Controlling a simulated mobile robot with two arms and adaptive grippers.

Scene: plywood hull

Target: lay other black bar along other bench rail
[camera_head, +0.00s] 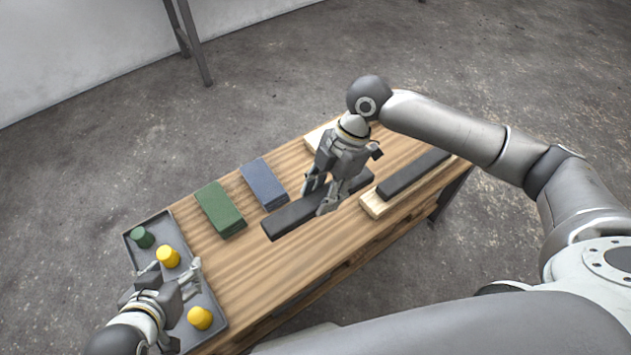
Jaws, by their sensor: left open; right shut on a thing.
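A long black bar (290,217) lies lengthwise across the middle of the bench. My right gripper (318,197) is above it and shut on it, with one finger on each long side. Whether the bar touches the bench top or is slightly raised, I cannot tell. The other black bar (425,167) lies along a pale wooden rail (374,205) at the front right. A second pale rail (316,137) shows at the back, partly hidden behind my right gripper. My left gripper (174,272) is open and empty over the grey tray.
The grey tray (187,243) at the bench's left end holds a green cylinder (143,237) and yellow cylinders (168,257) (200,318). A green block (219,209) and a blue block (264,183) lie between tray and back rail. Bare bench top (245,275) is free at the front left.

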